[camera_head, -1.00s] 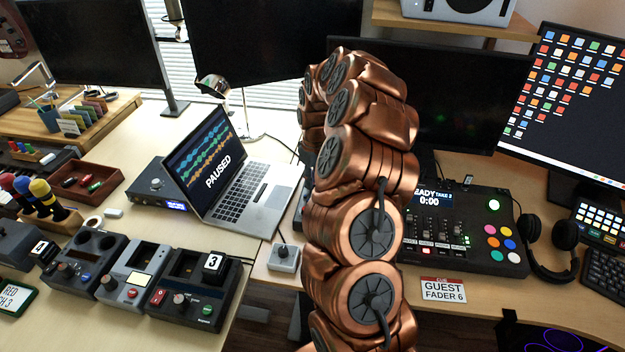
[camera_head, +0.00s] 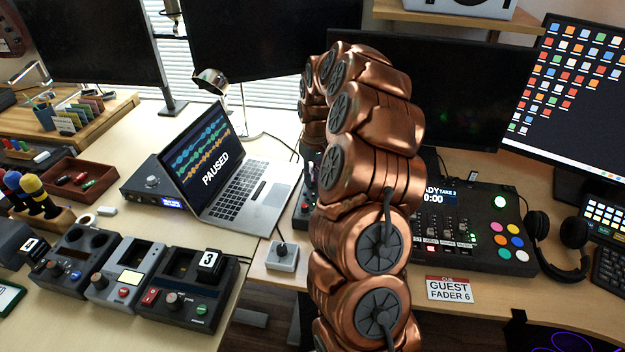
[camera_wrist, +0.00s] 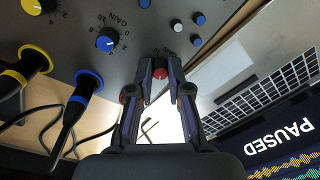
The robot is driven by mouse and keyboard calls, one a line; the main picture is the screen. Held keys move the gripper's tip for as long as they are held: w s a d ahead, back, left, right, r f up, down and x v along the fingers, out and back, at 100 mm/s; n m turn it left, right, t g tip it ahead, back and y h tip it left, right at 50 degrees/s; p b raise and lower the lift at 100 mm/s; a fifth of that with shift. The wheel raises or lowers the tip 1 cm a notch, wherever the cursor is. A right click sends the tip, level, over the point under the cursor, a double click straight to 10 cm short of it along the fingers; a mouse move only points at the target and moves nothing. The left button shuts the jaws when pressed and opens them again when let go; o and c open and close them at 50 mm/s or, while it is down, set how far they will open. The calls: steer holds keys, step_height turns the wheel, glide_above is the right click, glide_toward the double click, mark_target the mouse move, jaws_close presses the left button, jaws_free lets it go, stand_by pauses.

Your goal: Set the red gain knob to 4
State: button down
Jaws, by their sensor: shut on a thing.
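The red gain knob (camera_wrist: 160,73) shows in the wrist view between the fingertips of my gripper (camera_wrist: 160,76), on the grey face of a panel (camera_wrist: 135,18). My gripper is shut on the knob. Its dial marks are mostly covered by the fingers, so I cannot read its setting. In the head view my copper-coloured arm covers the gripper and the red knob.
A blue gain knob (camera_wrist: 107,40) and a yellow knob (camera_wrist: 38,5) sit left on the same panel. Blue (camera_wrist: 78,105) and yellow plugs with cables stick out below them. The open laptop (camera_head: 240,190) stands close by.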

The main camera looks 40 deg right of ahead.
steer(key=c, duration=1.1)
jaws_free()
steer(key=shift+r, duration=0.1)
step_height(320, 180, up, 12)
steer(key=shift+d, duration=0.35)
